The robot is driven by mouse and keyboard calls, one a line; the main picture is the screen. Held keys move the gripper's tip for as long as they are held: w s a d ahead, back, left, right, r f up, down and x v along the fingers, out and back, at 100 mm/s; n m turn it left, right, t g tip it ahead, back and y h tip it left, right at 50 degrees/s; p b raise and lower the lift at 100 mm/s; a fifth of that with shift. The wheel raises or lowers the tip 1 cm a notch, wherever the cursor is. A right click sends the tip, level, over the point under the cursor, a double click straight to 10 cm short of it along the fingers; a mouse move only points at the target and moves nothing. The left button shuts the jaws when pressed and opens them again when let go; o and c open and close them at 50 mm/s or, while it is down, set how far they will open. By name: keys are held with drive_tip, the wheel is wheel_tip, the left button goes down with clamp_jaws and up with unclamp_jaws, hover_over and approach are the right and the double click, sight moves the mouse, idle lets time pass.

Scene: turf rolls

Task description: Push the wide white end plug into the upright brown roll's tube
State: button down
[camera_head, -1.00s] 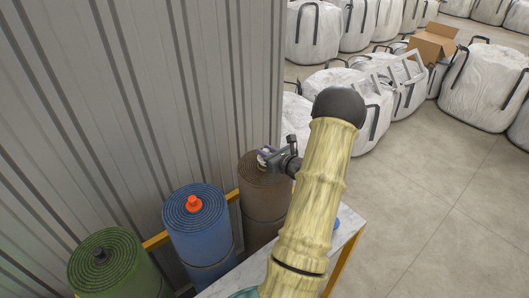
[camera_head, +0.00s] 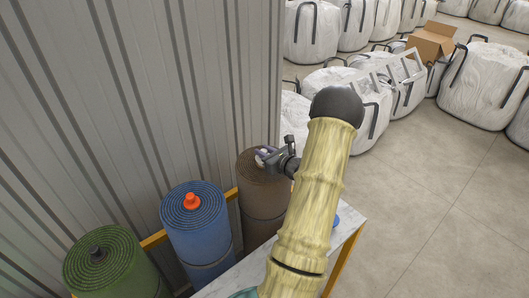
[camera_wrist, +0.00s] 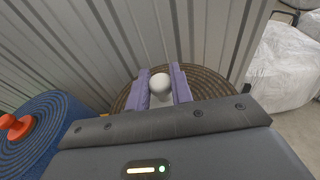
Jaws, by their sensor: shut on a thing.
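The brown roll (camera_head: 262,200) stands upright at the right end of the row by the wall. Its spiral top (camera_wrist: 208,83) fills the middle of the wrist view. My gripper (camera_wrist: 161,88) is shut on the white end plug (camera_wrist: 161,83), with a purple-grey finger on each side of it. In the wrist view the plug is over the middle of the roll's top. The plug's lower part and the tube opening are hidden, so I cannot tell how far it is in. In the head view my gripper (camera_head: 265,156) is at the top of the brown roll.
A blue roll (camera_head: 198,235) with an orange plug (camera_head: 190,201) stands to the left, then a green roll (camera_head: 115,270) with a dark plug (camera_head: 97,252). A corrugated wall (camera_head: 140,90) is close behind. White bags (camera_head: 480,85) stand far off.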

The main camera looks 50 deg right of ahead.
drive_tip(key=shift+f+b, duration=0.8)
drive_tip(key=shift+f, duration=0.05)
drive_tip(key=c, duration=1.1)
unclamp_jaws()
drive_tip(key=shift+c, duration=0.2)
drive_tip(key=b+v, duration=0.2)
drive_tip(key=v, duration=1.5)
drive_tip(key=shift+s+b, duration=0.2)
drive_tip(key=shift+b, duration=0.15)
drive_tip(key=shift+a+r, duration=0.1)
drive_tip(key=shift+r, duration=0.05)
